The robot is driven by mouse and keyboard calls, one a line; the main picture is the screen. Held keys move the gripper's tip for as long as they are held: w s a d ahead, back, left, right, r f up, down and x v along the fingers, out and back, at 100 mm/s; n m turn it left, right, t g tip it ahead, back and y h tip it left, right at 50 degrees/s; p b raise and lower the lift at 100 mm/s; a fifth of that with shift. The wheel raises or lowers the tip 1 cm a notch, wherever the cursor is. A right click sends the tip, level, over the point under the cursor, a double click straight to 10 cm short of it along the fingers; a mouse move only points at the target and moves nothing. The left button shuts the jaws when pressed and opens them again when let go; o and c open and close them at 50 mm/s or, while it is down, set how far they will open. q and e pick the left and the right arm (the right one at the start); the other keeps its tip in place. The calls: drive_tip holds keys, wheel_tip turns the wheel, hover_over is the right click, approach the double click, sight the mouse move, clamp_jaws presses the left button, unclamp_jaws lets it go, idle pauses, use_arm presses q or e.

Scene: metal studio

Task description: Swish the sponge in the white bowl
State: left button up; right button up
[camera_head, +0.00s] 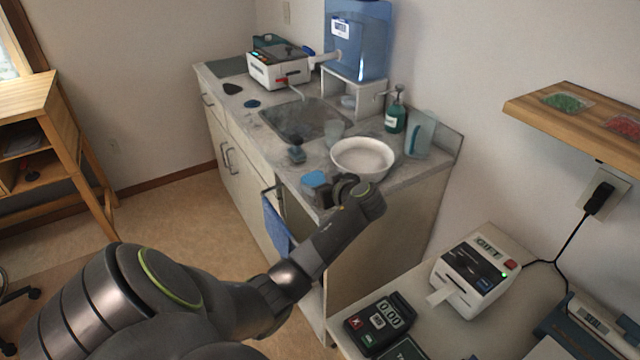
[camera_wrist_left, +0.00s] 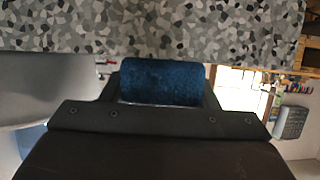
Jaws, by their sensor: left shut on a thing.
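The white bowl (camera_head: 362,172) stands on the grey speckled counter right of the sink, and its inside looks pale. My left gripper (camera_head: 326,190) is at the counter's front edge, in front and to the left of the bowl, outside it. It is shut on a blue sponge (camera_head: 314,178), which also shows between the fingers in the left wrist view (camera_wrist_left: 160,82). The wrist partly hides the gripper in the head view. My right gripper is not in view.
The sink (camera_head: 300,118) lies behind the bowl. A green pump bottle (camera_head: 395,115) and a clear pitcher (camera_head: 419,137) stand behind and right of the bowl. A blue cloth (camera_head: 278,222) hangs on the cabinet front. A side table with a card reader (camera_head: 379,322) is nearer.

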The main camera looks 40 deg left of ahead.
use_arm(q)
drive_tip(key=o, duration=1)
drive_tip(key=shift+c, duration=0.2)
drive_tip(key=shift+f, duration=0.1)
drive_tip(key=d, duration=0.1)
drive_tip(key=d+b, duration=0.1)
drive_tip(key=d, duration=0.1)
drive_tip(key=s+d+r+b, duration=0.1)
drive_tip(key=d, duration=0.1)
drive_tip(key=shift+s+d, duration=0.1)
drive_tip(key=shift+d, duration=0.1)
drive_tip(key=b+v, duration=0.2)
drive_tip(key=v, duration=1)
drive_tip(key=shift+r, duration=0.2)
drive_tip(key=shift+a, duration=0.1)
